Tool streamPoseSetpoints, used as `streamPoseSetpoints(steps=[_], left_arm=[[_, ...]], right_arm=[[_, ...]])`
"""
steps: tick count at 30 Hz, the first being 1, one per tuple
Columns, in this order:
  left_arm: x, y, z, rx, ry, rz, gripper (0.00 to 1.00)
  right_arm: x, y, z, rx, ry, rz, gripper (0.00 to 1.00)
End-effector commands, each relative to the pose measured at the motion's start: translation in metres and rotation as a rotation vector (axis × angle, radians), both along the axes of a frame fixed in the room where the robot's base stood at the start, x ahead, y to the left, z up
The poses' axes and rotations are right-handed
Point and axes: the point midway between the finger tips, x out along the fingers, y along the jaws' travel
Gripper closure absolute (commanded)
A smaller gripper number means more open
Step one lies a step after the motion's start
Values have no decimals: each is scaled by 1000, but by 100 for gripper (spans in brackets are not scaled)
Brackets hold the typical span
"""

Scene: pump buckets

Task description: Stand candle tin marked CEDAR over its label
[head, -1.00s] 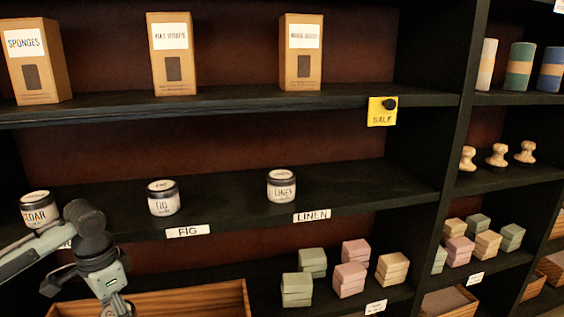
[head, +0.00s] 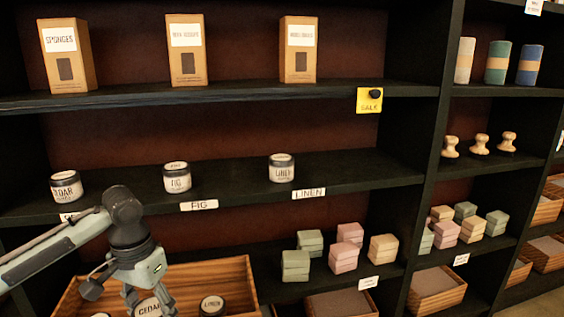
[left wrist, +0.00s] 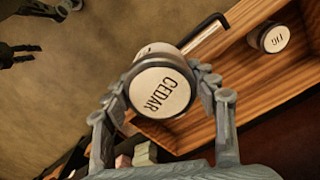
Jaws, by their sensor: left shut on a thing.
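My left gripper (head: 150,304) is shut on a candle tin marked CEDAR (left wrist: 162,91), whose white lid faces the left wrist camera. The held tin (head: 148,308) is at the front crate, partly cut off below in the head view. Another dark tin with a white wrapper, its first letter hidden, reads like CEDAR (head: 66,187) and stands at the left end of the middle shelf. Below it, a label (head: 68,217) on the shelf edge is mostly hidden by my left arm. Dark finger-like parts, likely my right gripper (left wrist: 30,32), show at the wrist view's upper left.
The wooden crate (head: 205,272) holds other tins, including one marked FIG (left wrist: 274,38) and one reading LINEN (head: 212,306). Tins FIG (head: 177,178) and LINEN (head: 281,168) stand on the middle shelf (head: 235,184) near their labels, with bare shelf between them. Boxes line the shelf above.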

Motion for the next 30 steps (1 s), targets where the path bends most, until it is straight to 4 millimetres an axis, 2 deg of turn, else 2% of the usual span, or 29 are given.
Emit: streamPoseSetpoints(steps=[1, 3, 7, 14, 20, 23, 30], left_arm=[[-1, -14, 3, -2, -4, 44, 76], [-5, -28, 7, 2, -4, 120, 76], [-11, -46, 13, 11, -5, 226, 76], [-13, -54, 18, 18, -9, 291, 76], [-15, -55, 13, 16, -2, 291, 76], [-18, -57, -5, 12, 2, 286, 76], [-36, -61, -84, 4, 5, 280, 76]], right_arm=[[3, 1, 5, 3, -7, -4, 60], [7, 2, 13, 5, -14, -9, 60], [11, 3, 25, 9, -21, -13, 60], [13, 4, 32, 10, -26, -16, 60], [13, 4, 32, 10, -26, -16, 60], [13, 4, 32, 10, -26, -16, 60], [13, 4, 32, 11, -25, -16, 60]])
